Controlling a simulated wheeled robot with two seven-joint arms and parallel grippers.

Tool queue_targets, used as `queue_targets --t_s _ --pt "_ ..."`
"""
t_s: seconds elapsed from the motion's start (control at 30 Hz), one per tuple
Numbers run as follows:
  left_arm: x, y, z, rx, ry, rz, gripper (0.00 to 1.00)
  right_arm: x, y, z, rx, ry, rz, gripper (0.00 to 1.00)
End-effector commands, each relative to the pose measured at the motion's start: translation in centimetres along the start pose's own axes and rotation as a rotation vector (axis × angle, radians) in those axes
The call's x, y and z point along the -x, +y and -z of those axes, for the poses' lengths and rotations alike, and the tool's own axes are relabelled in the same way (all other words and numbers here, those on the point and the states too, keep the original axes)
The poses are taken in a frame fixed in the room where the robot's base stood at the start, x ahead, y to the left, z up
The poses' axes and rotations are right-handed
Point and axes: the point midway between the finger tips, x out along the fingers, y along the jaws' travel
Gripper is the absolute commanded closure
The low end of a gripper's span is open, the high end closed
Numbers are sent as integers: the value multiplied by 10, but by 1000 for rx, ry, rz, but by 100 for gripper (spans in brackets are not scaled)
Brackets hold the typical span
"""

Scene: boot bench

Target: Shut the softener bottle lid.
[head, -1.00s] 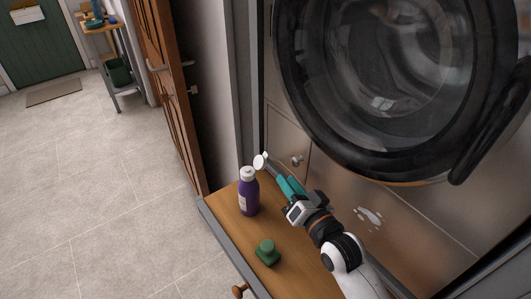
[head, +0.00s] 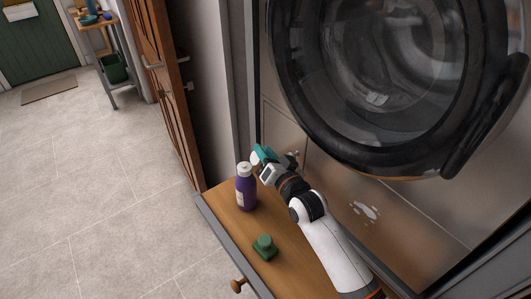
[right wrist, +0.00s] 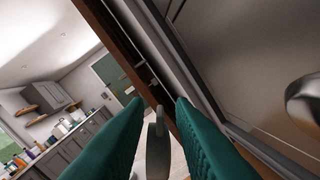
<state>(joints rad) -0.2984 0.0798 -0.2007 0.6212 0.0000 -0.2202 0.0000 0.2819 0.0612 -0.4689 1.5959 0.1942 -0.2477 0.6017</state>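The purple softener bottle (head: 246,193) stands upright on the wooden bench top, with a white cap (head: 244,168). Its white lid (head: 255,158) is raised on the far right side of the cap, partly hidden by my right gripper. My right gripper (head: 262,154) has teal fingers and is at the lid, just right of the bottle's top. My left gripper is not in view.
A green block-like object with a knob (head: 264,247) sits on the wooden bench top (head: 285,250) in front of the bottle. The washing machine's round door (head: 380,90) overhangs behind my right arm. A metal cupboard front with a knob stands close behind the gripper.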

Motion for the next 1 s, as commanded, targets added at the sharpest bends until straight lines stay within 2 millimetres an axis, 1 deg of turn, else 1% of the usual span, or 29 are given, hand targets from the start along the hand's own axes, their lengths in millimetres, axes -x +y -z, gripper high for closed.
queue_targets --t_s 0.03,0.1,0.13,0.37,0.57,0.77,1.0 --pt "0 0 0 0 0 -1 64 0 0 0 0 0 0 87" --pt "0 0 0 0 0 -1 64 0 0 0 0 0 0 98" --pt "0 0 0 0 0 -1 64 0 0 0 0 0 0 100" --pt "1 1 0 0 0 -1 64 0 0 0 10 1 1 100" --pt "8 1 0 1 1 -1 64 0 4 -1 73 2 2 100" --pt "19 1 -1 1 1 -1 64 0 11 -1 209 4 2 100" --pt "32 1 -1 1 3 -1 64 0 22 0 431 3 2 100"
